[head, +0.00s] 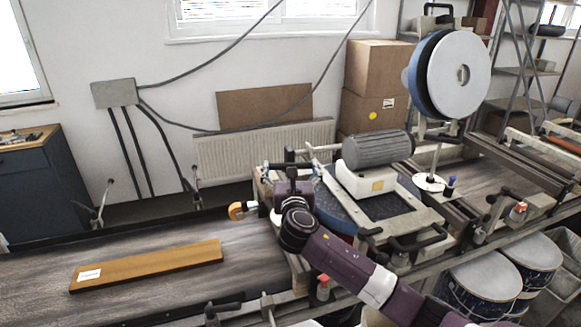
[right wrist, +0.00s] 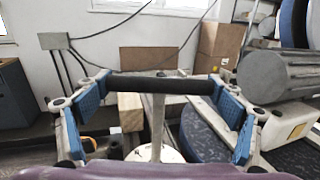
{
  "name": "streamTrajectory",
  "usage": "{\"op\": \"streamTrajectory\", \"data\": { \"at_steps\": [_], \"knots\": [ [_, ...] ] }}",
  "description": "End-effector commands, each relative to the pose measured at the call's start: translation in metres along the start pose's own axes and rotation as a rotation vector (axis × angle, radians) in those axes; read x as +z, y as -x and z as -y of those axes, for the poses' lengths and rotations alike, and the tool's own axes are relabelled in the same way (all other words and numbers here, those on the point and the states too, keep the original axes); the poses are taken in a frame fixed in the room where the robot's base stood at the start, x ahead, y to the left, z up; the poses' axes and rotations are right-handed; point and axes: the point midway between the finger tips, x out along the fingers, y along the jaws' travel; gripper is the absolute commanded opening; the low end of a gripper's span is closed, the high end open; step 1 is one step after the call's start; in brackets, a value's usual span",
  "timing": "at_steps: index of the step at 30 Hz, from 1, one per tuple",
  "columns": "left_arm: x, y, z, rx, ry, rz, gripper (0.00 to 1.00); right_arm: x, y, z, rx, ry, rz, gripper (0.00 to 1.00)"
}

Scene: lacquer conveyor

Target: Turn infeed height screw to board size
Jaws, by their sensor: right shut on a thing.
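My right gripper (head: 291,168) reaches in from the lower right to the infeed end of the machine. In the right wrist view its blue-padded fingers stand at the two ends of a black bar handle (right wrist: 160,86), and the gripper is shut on it. A pale post (right wrist: 158,125) runs down from the middle of the handle, which looks like the height screw. Its lower end is partly hidden by my gripper. A brown board (head: 150,264) with a white label lies flat on the dark conveyor belt (head: 50,268), left of the gripper. My left gripper is not in view.
An orange round part (head: 237,210) sits close left of my right gripper. A grey motor (head: 378,149) and a large pale disc (head: 458,75) stand to the right. A radiator (head: 265,148) and cardboard boxes (head: 378,70) are behind. The belt around the board is clear.

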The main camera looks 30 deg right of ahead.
Motion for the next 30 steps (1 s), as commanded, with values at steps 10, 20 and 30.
{"op": "streamTrajectory", "data": {
  "at_steps": [10,20,30],
  "knots": [
    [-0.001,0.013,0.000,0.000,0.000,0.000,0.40,0.003,-0.001,-0.002,-0.140,-0.005,-0.003,0.62],
    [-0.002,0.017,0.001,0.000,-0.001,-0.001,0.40,0.000,-0.001,-0.001,-0.390,-0.002,-0.001,0.62],
    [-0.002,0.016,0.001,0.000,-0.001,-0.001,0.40,0.001,0.000,0.001,-0.423,-0.001,0.002,0.62]
  ]
}}
